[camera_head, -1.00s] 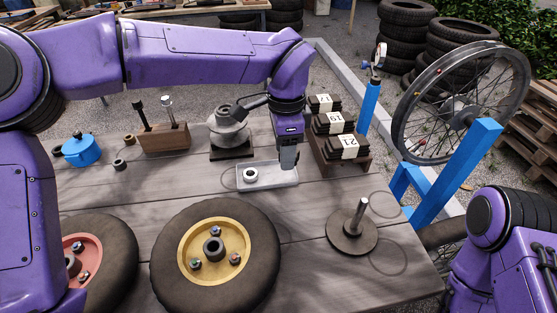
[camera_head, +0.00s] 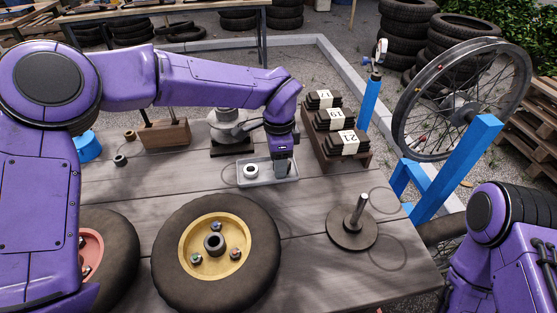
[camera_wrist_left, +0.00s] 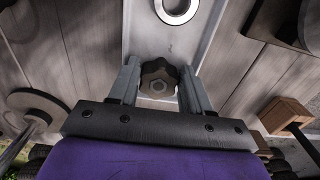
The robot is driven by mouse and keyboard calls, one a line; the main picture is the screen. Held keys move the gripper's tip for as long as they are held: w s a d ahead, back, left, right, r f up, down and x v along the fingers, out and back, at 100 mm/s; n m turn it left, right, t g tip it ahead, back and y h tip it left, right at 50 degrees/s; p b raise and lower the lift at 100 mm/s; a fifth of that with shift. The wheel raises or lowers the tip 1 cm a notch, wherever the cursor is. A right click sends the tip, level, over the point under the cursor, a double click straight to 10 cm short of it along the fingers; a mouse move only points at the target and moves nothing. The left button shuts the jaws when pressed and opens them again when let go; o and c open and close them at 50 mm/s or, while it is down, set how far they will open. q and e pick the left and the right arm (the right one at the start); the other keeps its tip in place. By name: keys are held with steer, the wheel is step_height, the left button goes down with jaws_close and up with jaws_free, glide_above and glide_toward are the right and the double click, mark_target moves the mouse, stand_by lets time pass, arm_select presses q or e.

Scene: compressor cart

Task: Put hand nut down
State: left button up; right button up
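The hand nut (camera_wrist_left: 158,80) is a dark lobed knob with a lighter hexagonal middle. In the left wrist view it sits between the two fingers of my left gripper (camera_wrist_left: 159,84), with the fingers close against both sides. In the head view my left gripper (camera_head: 280,168) points down at the right part of the light grey tray (camera_head: 262,184), and it hides the nut there. I cannot tell whether the nut touches the tray floor. My right arm shows at the lower right of the head view, but its gripper is out of the picture.
A pale ring (camera_head: 251,170) lies in the tray's left part. A stack of numbered dark weights (camera_head: 334,124) stands close on the right. A machine on a dark base (camera_head: 232,148) stands behind left. A wheel (camera_head: 216,252) and a spindle disc (camera_head: 352,228) lie in front.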

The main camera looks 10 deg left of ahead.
arm_select(q)
steer(key=shift+o, duration=0.4)
steer(key=shift+r, duration=0.5)
step_height(320, 180, up, 11)
steer(key=shift+r+p, duration=0.2)
steer(key=shift+p, duration=0.25)
